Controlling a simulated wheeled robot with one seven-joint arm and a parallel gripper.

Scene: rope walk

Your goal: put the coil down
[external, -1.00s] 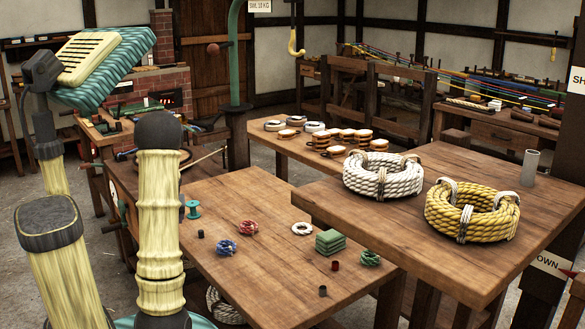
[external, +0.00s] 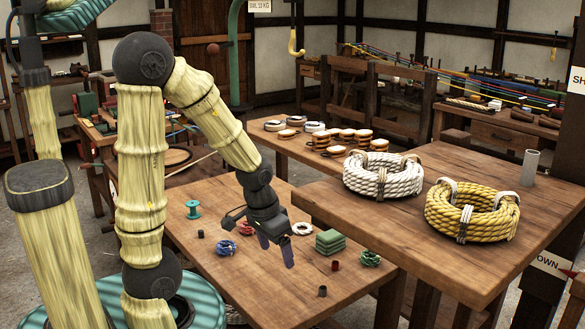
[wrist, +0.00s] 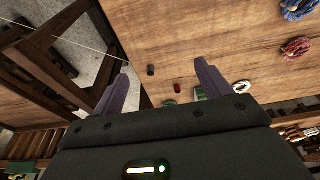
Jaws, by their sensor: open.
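My gripper (external: 277,254) is open and empty, hanging over the near table (external: 262,292) with its fingers pointing down. Between its fingers (wrist: 162,64) the wrist view shows only the table and small items below. Small coils lie on this table: a blue one (external: 226,247), a red one (external: 246,229), a white one (external: 302,229) and a green one (external: 370,258). A large white rope coil (external: 383,178) and a large yellow one (external: 470,214) rest on the higher table at the right. I cannot tell which coil the task means.
A stacked green bundle (external: 329,242), a dark red cylinder (external: 335,266), dark cylinders (external: 322,291) and a teal spool (external: 193,209) stand on the near table. The higher table (external: 330,200) edges its right side. A grey cylinder (external: 531,165) stands behind the yellow coil.

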